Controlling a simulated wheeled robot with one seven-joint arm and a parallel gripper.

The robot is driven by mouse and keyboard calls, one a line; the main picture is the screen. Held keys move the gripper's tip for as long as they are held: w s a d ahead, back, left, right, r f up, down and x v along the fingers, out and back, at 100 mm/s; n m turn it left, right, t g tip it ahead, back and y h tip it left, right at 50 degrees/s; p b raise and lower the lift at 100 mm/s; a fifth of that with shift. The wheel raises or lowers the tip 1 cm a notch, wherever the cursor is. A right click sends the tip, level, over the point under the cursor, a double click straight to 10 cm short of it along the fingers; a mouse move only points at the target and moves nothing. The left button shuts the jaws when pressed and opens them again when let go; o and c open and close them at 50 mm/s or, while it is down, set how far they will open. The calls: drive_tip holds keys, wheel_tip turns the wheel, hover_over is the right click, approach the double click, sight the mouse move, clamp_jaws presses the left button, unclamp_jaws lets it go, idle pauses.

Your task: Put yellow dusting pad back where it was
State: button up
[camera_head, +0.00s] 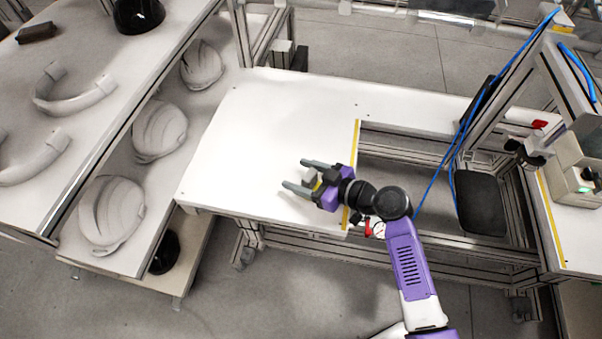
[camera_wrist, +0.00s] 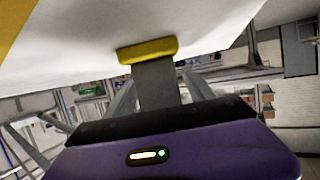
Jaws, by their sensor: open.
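The yellow dusting pad (camera_wrist: 147,50) shows in the wrist view as a yellow strip at the end of a grey block-like part. The strip lies against the white tabletop in that picture; whether it touches the surface I cannot tell. In the head view, the small grey and yellow pad (camera_head: 310,176) is between the fingers of my gripper (camera_head: 293,173), near the palm. My gripper is open over the right part of the white table (camera_head: 255,130), its fingers spread to either side of the pad. The fingers partly hide the pad.
Pale helmet shells (camera_head: 112,213) sit on a shelf at the left. A yellow strip (camera_head: 352,172) marks the table's right edge, beside an open metal frame. A blue cable (camera_head: 465,125) hangs at the right. Most of the tabletop left of my gripper is clear.

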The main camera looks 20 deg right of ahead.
sight(347, 230)
drive_tip(key=b+v, duration=0.2)
drive_tip(key=v, duration=1)
drive_tip(key=shift+f, duration=0.1)
drive_tip(key=shift+s, duration=0.1)
drive_tip(key=s+f+m+h, duration=0.1)
drive_tip(key=s+f, duration=0.1)
drive_tip(key=s+f+m+h, duration=0.1)
drive_tip(key=s+f, duration=0.1)
drive_tip(key=s+a+f+m+h, duration=0.1)
drive_tip(key=s+f, duration=0.1)
drive_tip(key=shift+s+m+h, duration=0.3)
drive_tip(key=s+m+h, duration=0.2)
drive_tip(key=s+h, duration=0.1)
drive_tip(key=s, duration=0.5)
drive_tip(key=s+a+r+t, duration=0.3)
drive_tip(key=s+r, duration=0.8)
drive_tip(key=r, duration=0.3)
drive_tip(key=shift+s+r+m+h, duration=0.25)
drive_tip(key=shift+m+h, duration=0.15)
